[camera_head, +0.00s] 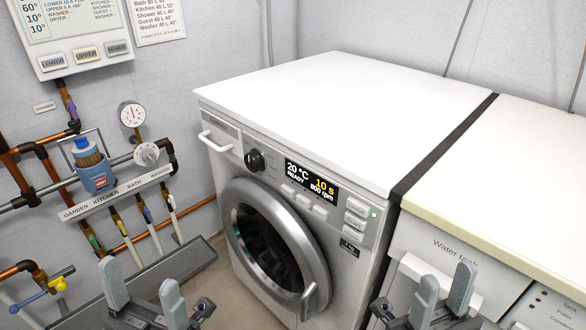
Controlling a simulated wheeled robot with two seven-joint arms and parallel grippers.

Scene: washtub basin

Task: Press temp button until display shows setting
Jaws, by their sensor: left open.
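The washing machine's black display (311,186) reads "20 °C", "READY", "10 s" and "800 rpm". Below it is a row of small pale buttons (303,200), whose labels are too small to read. Larger buttons (355,215) sit right of the display beside a small green light. A black dial (255,160) is to its left. My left gripper (142,288) is open and empty, low and left of the machine's round door. My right gripper (444,284) has its fingers apart and is empty, low in front of the neighbouring cabinet. Neither touches the panel.
The round door (227,218) is closed, with a handle at its lower right. The machine's white top (340,110) is bare. A cream-topped unit marked "Water tank" (455,246) stands to the right. Pipes, a gauge (131,115) and a blue container (92,170) line the left wall.

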